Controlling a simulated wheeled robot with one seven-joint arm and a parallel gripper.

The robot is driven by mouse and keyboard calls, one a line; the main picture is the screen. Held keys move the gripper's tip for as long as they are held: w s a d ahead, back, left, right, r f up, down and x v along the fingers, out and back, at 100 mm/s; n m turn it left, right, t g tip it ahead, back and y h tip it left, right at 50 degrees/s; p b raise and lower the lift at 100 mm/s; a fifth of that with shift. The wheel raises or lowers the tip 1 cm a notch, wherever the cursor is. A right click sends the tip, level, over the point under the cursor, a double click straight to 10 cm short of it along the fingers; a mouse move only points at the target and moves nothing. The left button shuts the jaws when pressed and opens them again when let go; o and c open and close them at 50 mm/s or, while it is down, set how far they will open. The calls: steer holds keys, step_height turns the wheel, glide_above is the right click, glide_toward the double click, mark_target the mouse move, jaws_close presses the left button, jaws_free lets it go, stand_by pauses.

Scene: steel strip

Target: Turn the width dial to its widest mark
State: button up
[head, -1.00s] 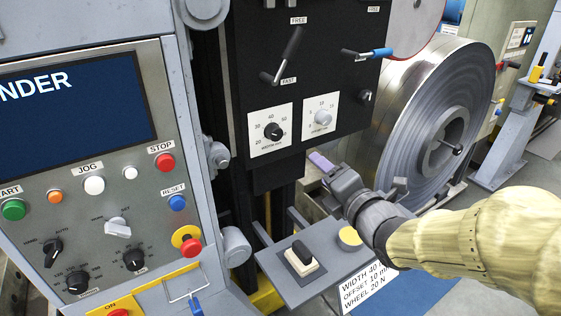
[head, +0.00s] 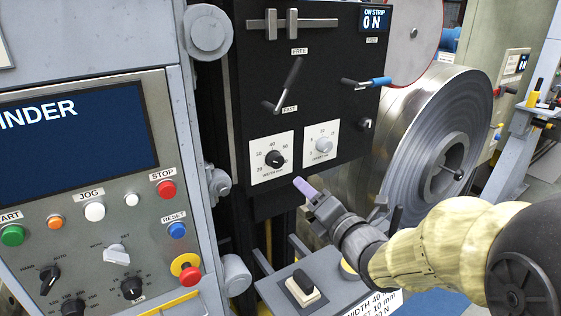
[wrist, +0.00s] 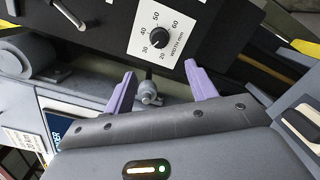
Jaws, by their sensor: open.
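The width dial (head: 275,158) is a black round knob on a white plate, low on the black panel. In the wrist view the dial (wrist: 159,38) shows marks from 20 to 60 and the words WIDTH MM. Its pointer is too small to read surely. My gripper (head: 304,187) is below and right of the dial in the head view, apart from it. In the wrist view my gripper (wrist: 160,75) has its two purple fingers spread, with nothing between them, and the dial lies beyond the tips.
A grey offset dial (head: 323,146) sits just right on its own white plate. Levers (head: 289,86) stick out above. A grey shelf (head: 325,268) below bears a black-handled block (head: 302,287). A large steel coil (head: 430,150) stands at right.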

mark_target(278, 163)
steer(key=p, duration=0.2)
steer(key=w+a+p, duration=0.1)
steer(key=p, duration=0.2)
steer(key=shift+w+r, duration=0.25)
steer(key=p, duration=0.4)
steer(key=shift+w+a, duration=0.1)
steer(key=shift+w, duration=0.3)
steer(key=p+x, duration=0.1)
steer(key=x, duration=0.2)
steer(key=p+x, duration=0.1)
steer(key=x, duration=0.7)
steer(key=shift+w+a+f+p, duration=0.15)
steer(key=shift+w+f+p, duration=0.1)
steer(key=shift+p, duration=0.15)
steer(key=c, duration=1)
